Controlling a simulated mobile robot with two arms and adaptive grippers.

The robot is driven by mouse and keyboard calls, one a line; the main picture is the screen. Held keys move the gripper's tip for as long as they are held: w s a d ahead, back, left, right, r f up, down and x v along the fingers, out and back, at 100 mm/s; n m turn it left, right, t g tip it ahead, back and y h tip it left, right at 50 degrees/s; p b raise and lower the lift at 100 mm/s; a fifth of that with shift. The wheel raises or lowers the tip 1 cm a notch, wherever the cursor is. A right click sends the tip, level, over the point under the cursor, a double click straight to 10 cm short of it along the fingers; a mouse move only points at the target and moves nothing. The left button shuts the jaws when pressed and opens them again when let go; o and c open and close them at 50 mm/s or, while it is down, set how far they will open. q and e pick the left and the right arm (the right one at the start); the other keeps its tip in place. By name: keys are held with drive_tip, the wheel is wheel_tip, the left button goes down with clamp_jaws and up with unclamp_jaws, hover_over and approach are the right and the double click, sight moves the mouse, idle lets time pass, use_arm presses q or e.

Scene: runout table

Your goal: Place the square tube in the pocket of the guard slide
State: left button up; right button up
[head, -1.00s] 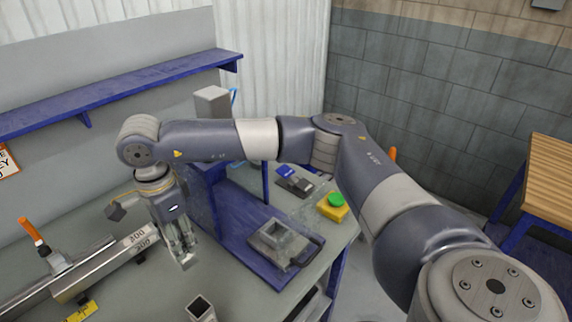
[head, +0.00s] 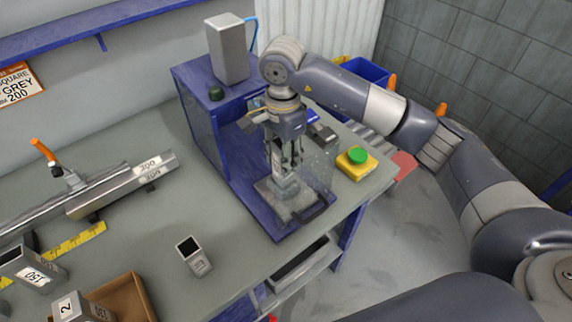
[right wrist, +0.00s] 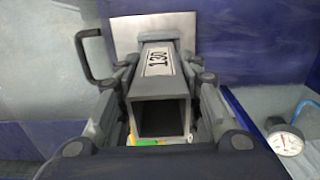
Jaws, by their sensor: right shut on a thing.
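My right gripper (head: 286,172) points down over the guard slide (head: 298,208) and is shut on a grey square tube (right wrist: 159,85). In the right wrist view the tube lies between the two fingers, its open square end toward the camera and a 130 label on its side. Its far end is at the slide's pale metal plate (right wrist: 128,32). The pocket is hidden by the tube and fingers, so I cannot tell whether the tube's end is inside it or just above. The slide's dark handle (head: 316,209) is at its front right. My left gripper is out of view.
A blue press frame (head: 200,120) with a grey box on top stands close behind the gripper. A yellow box with a green button (head: 357,157) is to the right. A stop rail (head: 110,190) lies left.

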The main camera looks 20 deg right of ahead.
wheel_tip(320, 180, down, 4)
drive_tip(key=shift+d+r+p, duration=0.1)
drive_tip(key=shift+p, duration=0.55)
drive_tip(key=shift+f, duration=0.25)
drive_tip(key=o, duration=1.2)
drive_tip(key=shift+c, duration=0.2)
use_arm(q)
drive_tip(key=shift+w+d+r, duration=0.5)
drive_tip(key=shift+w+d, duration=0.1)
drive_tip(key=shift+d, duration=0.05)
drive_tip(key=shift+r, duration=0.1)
use_arm(e)
drive_tip(key=shift+r, duration=0.1)
